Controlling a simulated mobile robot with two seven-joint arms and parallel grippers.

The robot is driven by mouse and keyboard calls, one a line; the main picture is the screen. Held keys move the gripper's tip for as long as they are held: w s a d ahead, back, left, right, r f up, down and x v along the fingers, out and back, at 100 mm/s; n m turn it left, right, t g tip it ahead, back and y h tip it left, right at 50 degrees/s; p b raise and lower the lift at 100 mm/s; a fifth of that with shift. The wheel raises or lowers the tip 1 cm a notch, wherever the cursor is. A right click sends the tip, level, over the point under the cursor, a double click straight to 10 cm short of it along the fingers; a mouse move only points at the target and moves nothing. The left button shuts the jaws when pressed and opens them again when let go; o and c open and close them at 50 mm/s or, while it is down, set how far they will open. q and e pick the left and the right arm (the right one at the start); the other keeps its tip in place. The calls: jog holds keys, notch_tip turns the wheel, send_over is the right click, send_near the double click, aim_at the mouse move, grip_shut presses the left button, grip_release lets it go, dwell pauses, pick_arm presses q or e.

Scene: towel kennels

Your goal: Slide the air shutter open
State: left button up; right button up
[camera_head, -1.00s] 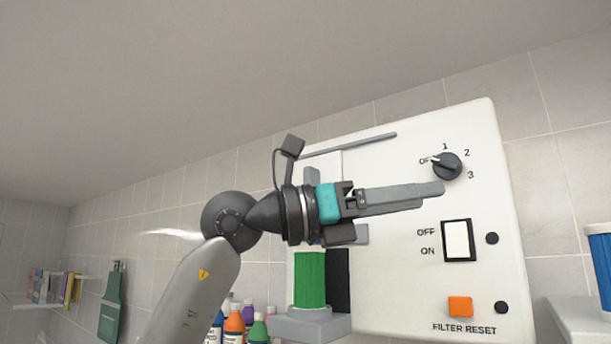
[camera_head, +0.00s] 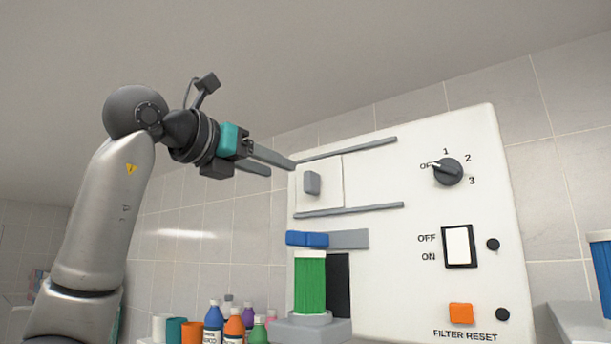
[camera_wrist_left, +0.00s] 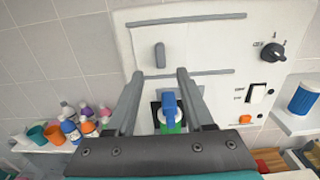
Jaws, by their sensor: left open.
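The air shutter (camera_head: 332,190) is a white plate with a grey knob (camera_head: 312,183), at the left end of two grey rails on a white wall panel (camera_head: 400,200). My left gripper (camera_head: 282,168) is open and empty, up and left of the knob in the head view. In the left wrist view the knob (camera_wrist_left: 160,55) shows just beyond the gap between the open fingertips (camera_wrist_left: 160,73), apart from them. My right gripper is not in view.
Right of the shutter are a rotary dial (camera_head: 447,171), a rocker switch (camera_head: 458,245) and an orange filter reset button (camera_head: 460,313). Below are a blue handle (camera_head: 307,239) on a grey bar and a green cylinder (camera_head: 310,283). Bottles (camera_head: 234,326) stand lower left. The rails between shutter and dial are clear.

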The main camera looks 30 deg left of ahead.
aim_at(306, 178)
pick_arm(q)
jog(key=w, duration=0.3)
jog(key=w+p, duration=0.1)
jog(key=w, duration=0.2)
jog(key=w+d+p, duration=0.1)
jog(key=w, duration=0.2)
jog(key=shift+w, duration=0.4)
jog(key=shift+c, duration=0.2)
jog(key=shift+a, duration=0.1)
grip_shut()
dwell(0.5)
